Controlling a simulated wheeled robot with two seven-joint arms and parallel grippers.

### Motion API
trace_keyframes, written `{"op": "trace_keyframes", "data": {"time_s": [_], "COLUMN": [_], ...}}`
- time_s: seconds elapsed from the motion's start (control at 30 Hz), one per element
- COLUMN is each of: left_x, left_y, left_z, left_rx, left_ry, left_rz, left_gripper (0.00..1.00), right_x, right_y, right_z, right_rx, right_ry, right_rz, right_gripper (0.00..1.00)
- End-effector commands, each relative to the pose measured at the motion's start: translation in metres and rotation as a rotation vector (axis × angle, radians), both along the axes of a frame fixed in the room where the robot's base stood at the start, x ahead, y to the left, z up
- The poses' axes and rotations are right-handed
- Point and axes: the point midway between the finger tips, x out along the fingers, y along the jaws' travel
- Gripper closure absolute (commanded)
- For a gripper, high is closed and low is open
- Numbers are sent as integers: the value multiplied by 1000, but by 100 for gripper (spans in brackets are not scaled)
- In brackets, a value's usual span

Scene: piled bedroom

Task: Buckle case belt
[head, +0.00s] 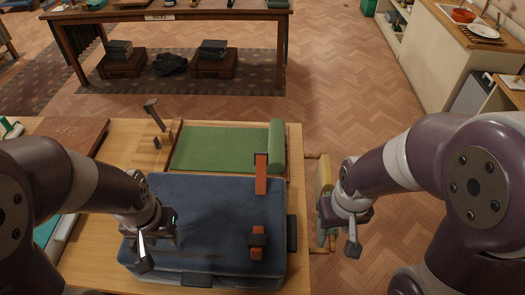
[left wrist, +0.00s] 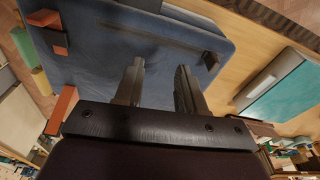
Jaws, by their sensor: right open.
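A blue soft case (head: 205,215) lies flat and shut on the wooden table. One orange belt piece (head: 261,180) with a dark end lies at its far edge, right of the middle. A second, short orange belt piece with a dark buckle (head: 258,240) lies near the front edge. The two are apart, with bare blue lid between them. Both orange pieces also show at the left of the left wrist view (left wrist: 62,108). My left gripper (head: 158,242) is over the case's left part, open and empty. My right gripper (head: 338,232) is open and empty, right of the case beyond the table edge.
A green mat (head: 215,148) with a rolled end (head: 276,147) lies behind the case. A hammer-like tool (head: 154,115) stands at the back left. A yellow item (head: 324,175) is beside the right table edge. Open floor lies to the right.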

Motion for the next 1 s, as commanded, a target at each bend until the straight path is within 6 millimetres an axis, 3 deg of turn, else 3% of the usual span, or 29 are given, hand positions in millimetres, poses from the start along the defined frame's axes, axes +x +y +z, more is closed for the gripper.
{"op": "trace_keyframes", "data": {"time_s": [0.6, 0.67, 0.73, 1.0], "left_x": [0, 0, 0, 0], "left_y": [0, 0, 0, 0], "left_z": [0, 0, 0, 0], "left_rx": [0, 0, 0, 0], "left_ry": [0, 0, 0, 0], "left_rz": [0, 0, 0, 0], "left_gripper": [61, 77, 100, 100], "right_x": [0, 0, 0, 0], "right_y": [0, 0, 0, 0], "right_z": [0, 0, 0, 0], "right_rx": [0, 0, 0, 0], "right_ry": [0, 0, 0, 0], "right_rz": [0, 0, 0, 0], "right_gripper": [57, 57, 57, 57]}}
